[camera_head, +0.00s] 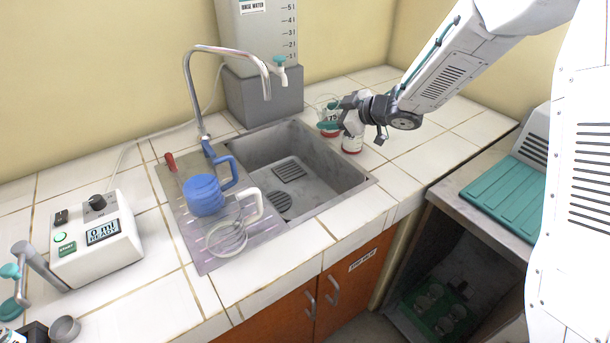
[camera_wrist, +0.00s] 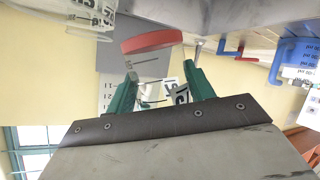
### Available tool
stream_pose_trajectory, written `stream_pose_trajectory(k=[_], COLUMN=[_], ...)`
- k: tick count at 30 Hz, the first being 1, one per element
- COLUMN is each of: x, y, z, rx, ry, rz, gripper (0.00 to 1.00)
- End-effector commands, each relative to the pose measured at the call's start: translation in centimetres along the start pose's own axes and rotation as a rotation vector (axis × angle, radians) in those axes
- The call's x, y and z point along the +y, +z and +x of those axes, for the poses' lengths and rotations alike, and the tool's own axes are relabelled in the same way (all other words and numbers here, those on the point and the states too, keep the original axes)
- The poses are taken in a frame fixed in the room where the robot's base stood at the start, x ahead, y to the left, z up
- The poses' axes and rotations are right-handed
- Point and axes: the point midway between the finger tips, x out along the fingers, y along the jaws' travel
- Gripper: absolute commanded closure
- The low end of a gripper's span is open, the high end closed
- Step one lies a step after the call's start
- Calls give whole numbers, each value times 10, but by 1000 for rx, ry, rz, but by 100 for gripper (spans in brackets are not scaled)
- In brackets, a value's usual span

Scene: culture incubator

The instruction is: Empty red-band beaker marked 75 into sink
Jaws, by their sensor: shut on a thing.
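The red-band beaker marked 75 (camera_head: 330,131) is a clear cup with a white label and a red band near its base. It looks roughly upright at the counter's back right, beyond the sink (camera_head: 296,170). My gripper (camera_head: 336,114) is shut on it with teal fingers. In the upside-down wrist view, the beaker's red band (camera_wrist: 151,41) and part of its label show between the fingers (camera_wrist: 160,88). I cannot tell whether its base touches the counter, or its contents. The sink is a grey basin with no beaker in it.
Another red-band beaker (camera_head: 352,145) stands close by, its marking unreadable in the head view. The curved tap (camera_head: 228,52) rises behind the sink. A rinse-water tank (camera_head: 262,40) stands behind. A blue jug (camera_head: 204,195) and a clear jug (camera_head: 227,238) occupy the drainboard.

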Motion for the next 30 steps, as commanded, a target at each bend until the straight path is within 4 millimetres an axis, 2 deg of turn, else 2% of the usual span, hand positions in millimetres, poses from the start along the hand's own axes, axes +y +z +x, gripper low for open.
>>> stream_pose_trajectory(k=[3, 12, 20, 30], x=[10, 25, 32, 45], y=[-12, -12, -15, -45], z=[-7, -11, -13, -28], rx=[9, 54, 76, 80], ry=[-13, -98, -137, -142], rz=[34, 235, 330, 339], gripper=[72, 72, 72, 72])
